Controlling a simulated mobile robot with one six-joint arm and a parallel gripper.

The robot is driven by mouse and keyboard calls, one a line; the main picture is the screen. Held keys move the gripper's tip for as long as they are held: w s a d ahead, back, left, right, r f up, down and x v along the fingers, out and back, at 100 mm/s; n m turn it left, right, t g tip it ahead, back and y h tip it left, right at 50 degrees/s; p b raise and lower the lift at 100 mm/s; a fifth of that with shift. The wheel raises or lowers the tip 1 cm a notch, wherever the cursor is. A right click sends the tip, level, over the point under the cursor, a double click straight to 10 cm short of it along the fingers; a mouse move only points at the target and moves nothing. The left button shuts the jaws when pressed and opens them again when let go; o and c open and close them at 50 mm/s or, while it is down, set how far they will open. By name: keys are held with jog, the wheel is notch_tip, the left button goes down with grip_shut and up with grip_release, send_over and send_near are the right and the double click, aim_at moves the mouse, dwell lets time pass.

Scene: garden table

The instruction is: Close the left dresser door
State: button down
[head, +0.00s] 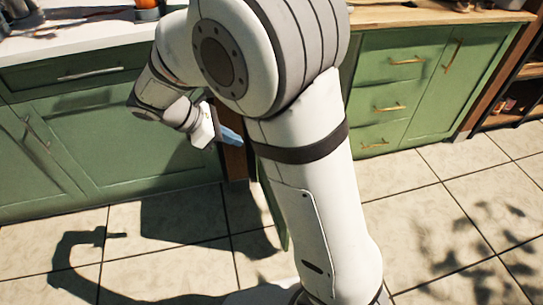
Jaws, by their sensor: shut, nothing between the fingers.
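The green dresser (425,122) with a wooden top stands at the back right, with drawers and a right door (462,75) that is shut. A narrow green door panel (274,212) shows edge-on beside my arm, standing out from the dresser front over the floor. It looks like the left door, swung open; my arm hides most of it and the opening. My gripper (231,136) is shut and empty, in front of the brown side panel (235,162), left of the green panel. I cannot tell whether it touches anything.
Green cabinets (120,130) with a white worktop (75,43) stand at the left, a drawer and doors shut. A dark open shelf (515,95) is at the far right. The tiled floor (440,225) in front is clear.

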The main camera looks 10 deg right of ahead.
jog(key=d+r+b+x, duration=0.1)
jog(key=b+x, duration=0.4)
jog(key=x, duration=0.7)
jog(key=shift+w+d, duration=0.2)
jog(key=shift+d, duration=0.55)
jog(key=shift+r, duration=0.1)
